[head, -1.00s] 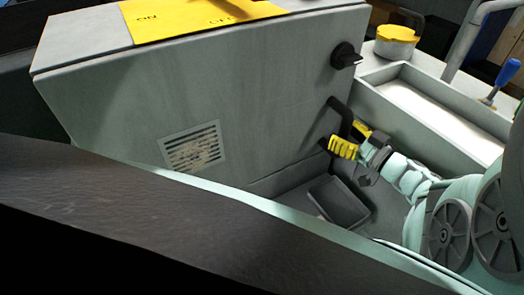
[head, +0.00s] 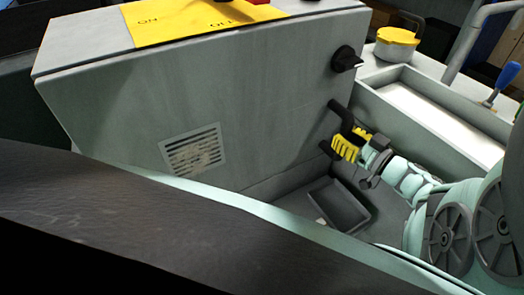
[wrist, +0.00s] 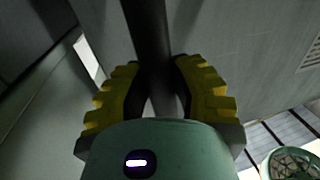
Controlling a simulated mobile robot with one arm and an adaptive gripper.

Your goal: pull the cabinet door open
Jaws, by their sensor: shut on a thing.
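The cabinet door (head: 260,120) is a large grey panel with a vent grille. No gap along its edges can be made out in the head view. A black bar handle (head: 340,110) sits at its right side. My gripper (head: 350,145) is shut on this handle, with yellow ridged fingers around the bar. In the wrist view the dark handle bar (wrist: 148,30) runs between the two fingers of my gripper (wrist: 160,85). Part of the bar is hidden behind the fingers and the gripper body.
A black knob (head: 346,59) is on the door above the handle. A grey open bin (head: 340,203) lies below the handle. A long tray (head: 430,105), a yellow-lidded container (head: 397,42) and a blue-handled tool (head: 505,75) are at the right.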

